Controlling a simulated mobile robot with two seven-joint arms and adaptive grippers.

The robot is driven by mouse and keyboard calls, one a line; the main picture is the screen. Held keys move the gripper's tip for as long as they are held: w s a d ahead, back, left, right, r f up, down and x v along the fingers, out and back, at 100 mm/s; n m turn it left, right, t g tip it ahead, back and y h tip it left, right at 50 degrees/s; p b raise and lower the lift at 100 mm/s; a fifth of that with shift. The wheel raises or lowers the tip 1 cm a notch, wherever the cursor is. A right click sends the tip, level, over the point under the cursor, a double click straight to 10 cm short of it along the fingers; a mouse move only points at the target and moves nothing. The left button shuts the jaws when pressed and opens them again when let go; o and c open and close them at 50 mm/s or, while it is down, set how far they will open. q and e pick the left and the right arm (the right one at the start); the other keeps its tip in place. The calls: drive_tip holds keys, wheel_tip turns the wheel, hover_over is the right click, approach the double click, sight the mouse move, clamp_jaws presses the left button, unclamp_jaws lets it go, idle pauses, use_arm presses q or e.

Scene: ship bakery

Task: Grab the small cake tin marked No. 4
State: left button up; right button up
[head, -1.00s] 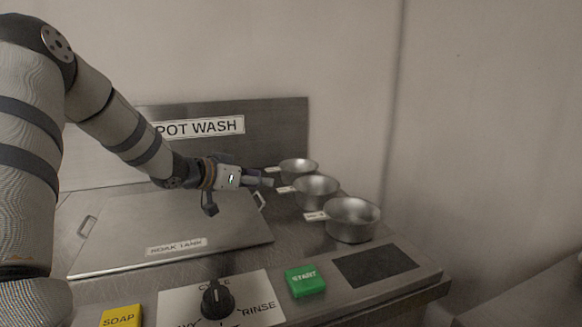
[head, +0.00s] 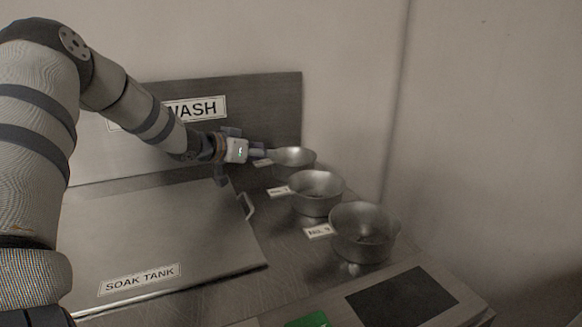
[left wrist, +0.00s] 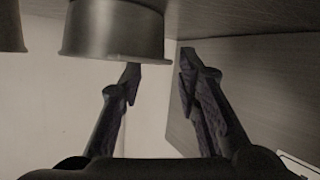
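Three round metal tins stand in a row on the counter, each with a small white label at its left. The far tin (head: 294,157) looks smallest, but its label (head: 263,162) is partly hidden and unreadable. My right gripper is out of view.
The soak tank lid (head: 165,235) with its handle (head: 246,206) lies left of the tins. The pot wash backboard (head: 265,105) rises behind. A dark panel (head: 402,296) and a green button (head: 308,320) are at the front. Another tin edge (left wrist: 10,28) shows in the wrist view.

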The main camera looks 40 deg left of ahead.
sight(281, 153)
use_arm(q)
drive_tip(key=x, duration=0.3)
drive_tip(key=b+x, duration=0.1)
drive_tip(key=x, duration=0.1)
drive_tip(key=shift+w+f, duration=0.25)
drive_tip(key=shift+f, duration=0.1)
drive_tip(key=shift+w+r, duration=0.1)
drive_tip(key=shift+w, duration=0.05)
drive_tip(key=shift+r, duration=0.2)
drive_tip(key=shift+c, duration=0.5)
clamp_jaws()
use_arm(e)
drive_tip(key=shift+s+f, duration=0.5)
